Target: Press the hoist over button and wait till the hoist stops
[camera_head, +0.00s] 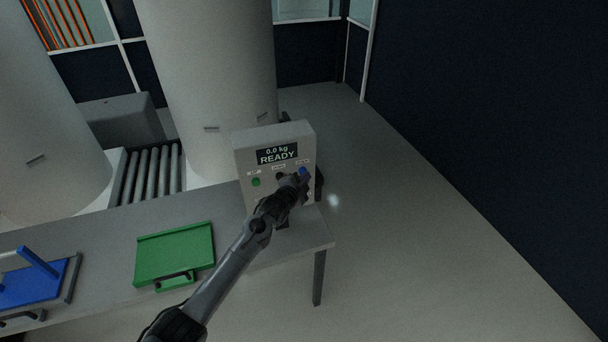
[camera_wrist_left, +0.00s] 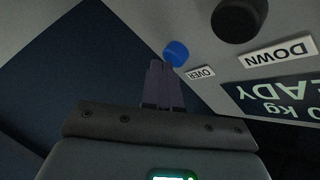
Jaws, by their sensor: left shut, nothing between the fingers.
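The grey control box (camera_head: 245,160) stands at the right end of the table, with a display (camera_head: 277,154) reading "0.0 kg READY". Its blue button (camera_head: 303,170) is at the right of the row; in the left wrist view the blue button (camera_wrist_left: 176,53) sits beside the label OVER (camera_wrist_left: 200,73). A green button (camera_head: 256,182) is at the left of the row. The black button (camera_wrist_left: 240,18) is by the DOWN label. My left gripper (camera_head: 299,180) is shut and empty, its fingertips (camera_wrist_left: 157,66) close to the blue button; I cannot tell whether they touch it. My right gripper is not in view.
A green panel with a handle (camera_head: 174,252) and a blue one (camera_head: 35,284) lie on the grey table (camera_head: 105,238). Large grey cylinders (camera_head: 215,80) and a roller conveyor (camera_head: 150,172) are behind it. The floor (camera_head: 420,240) to the right is clear.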

